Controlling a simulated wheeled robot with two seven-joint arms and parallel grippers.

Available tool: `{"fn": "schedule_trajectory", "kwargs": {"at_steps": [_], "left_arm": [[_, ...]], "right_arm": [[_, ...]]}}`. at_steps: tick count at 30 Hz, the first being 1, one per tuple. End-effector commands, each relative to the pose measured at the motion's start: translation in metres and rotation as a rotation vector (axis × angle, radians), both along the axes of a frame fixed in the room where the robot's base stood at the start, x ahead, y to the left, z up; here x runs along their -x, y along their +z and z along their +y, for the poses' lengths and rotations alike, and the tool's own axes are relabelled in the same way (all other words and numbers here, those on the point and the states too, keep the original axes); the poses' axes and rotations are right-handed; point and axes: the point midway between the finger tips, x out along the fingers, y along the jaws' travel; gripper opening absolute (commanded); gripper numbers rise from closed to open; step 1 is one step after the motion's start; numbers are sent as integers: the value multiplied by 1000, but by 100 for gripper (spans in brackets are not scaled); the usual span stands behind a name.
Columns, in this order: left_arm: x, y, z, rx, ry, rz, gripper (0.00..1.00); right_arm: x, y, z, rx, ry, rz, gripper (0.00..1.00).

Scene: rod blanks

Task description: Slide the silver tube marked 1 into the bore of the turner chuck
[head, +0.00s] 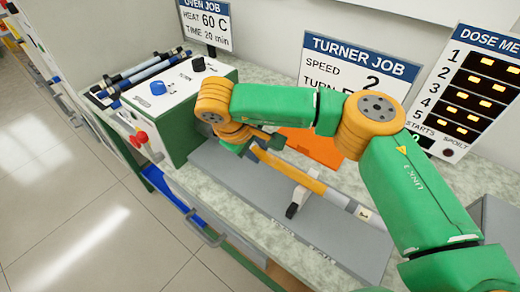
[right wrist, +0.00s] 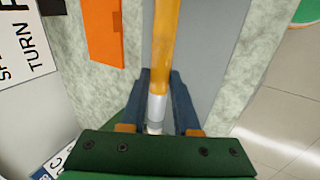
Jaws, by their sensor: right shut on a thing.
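My right gripper (head: 257,146) is at the turner's right side. In the right wrist view its blue-grey fingers (right wrist: 157,108) are shut around a silver section (right wrist: 156,106) of a long rod. Beyond the fingers the rod (right wrist: 166,40) is yellow-orange; it also shows in the head view (head: 285,167), slanting down to the right above a grey bed. A pale end with a dark mark (head: 364,213) is too small to read. The turner (head: 170,105) is a white and green box with knobs. Its chuck and bore are hidden behind my right gripper and wrist. My left gripper is out of view.
A small white and black support (head: 299,197) stands on the grey bed (head: 335,240), close to the rod. An orange panel (head: 315,150) lies behind it. A red knob (head: 139,139) sticks out at the turner's front. Signs stand along the back of the speckled bench.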

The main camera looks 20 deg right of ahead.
Motion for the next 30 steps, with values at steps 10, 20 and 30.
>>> {"fn": "schedule_trajectory", "kwargs": {"at_steps": [10, 20, 30], "left_arm": [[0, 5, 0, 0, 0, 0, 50], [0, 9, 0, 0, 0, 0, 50], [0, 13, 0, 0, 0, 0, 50]], "right_arm": [[-7, 0, 6, -1, -2, 2, 0], [-14, 0, 11, 0, -1, 3, 0], [-20, 0, 16, 0, -1, 0, 0]]}}
